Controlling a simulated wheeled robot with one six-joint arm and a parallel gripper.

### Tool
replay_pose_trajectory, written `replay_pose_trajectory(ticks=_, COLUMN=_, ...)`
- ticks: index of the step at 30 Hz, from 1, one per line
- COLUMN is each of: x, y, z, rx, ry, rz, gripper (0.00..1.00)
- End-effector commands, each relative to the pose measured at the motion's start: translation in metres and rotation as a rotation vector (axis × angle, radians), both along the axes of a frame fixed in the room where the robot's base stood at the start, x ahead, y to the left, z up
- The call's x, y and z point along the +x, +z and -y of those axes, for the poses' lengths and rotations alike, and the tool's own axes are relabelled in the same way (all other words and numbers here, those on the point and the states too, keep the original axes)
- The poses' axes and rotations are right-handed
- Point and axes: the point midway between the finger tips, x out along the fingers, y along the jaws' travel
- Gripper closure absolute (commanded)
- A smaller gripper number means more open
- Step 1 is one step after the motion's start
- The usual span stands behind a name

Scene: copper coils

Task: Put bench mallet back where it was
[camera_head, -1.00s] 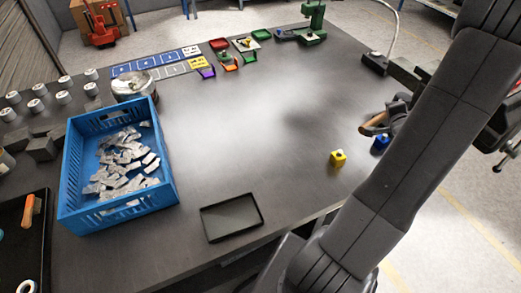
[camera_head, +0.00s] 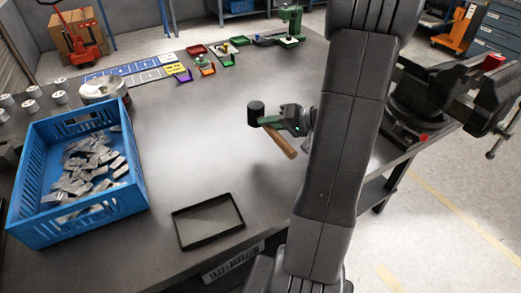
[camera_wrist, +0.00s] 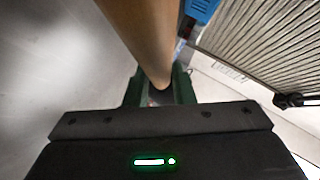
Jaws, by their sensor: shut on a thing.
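The bench mallet has a black head (camera_head: 255,112) and a brown wooden handle (camera_head: 283,144). In the head view it is over the middle of the grey table, left of my arm. My gripper (camera_head: 271,121) is shut on the handle near the head. The mallet is tilted, with its handle slanting down to the right, and looks held above the table top. In the wrist view the wooden handle (camera_wrist: 145,35) runs up from between the fingers of my gripper (camera_wrist: 160,92); the head is not visible there.
A blue crate (camera_head: 22,205) of metal pieces stands on the left. A shallow black tray (camera_head: 208,240) lies at the front edge. A large vise (camera_head: 455,98) is at the right. Small coloured trays (camera_head: 205,66) and a green press (camera_head: 290,20) stand at the back. The table's middle is largely clear.

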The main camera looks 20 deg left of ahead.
Motion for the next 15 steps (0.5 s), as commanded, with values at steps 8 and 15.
replay_pose_trajectory(ticks=8, x=-0.001, y=-0.042, z=0.000, rx=0.002, ry=0.002, rz=-0.004, gripper=1.00)
replay_pose_trajectory(ticks=15, x=0.000, y=-0.059, z=0.000, rx=0.001, ry=0.001, rz=-0.001, gripper=1.00)
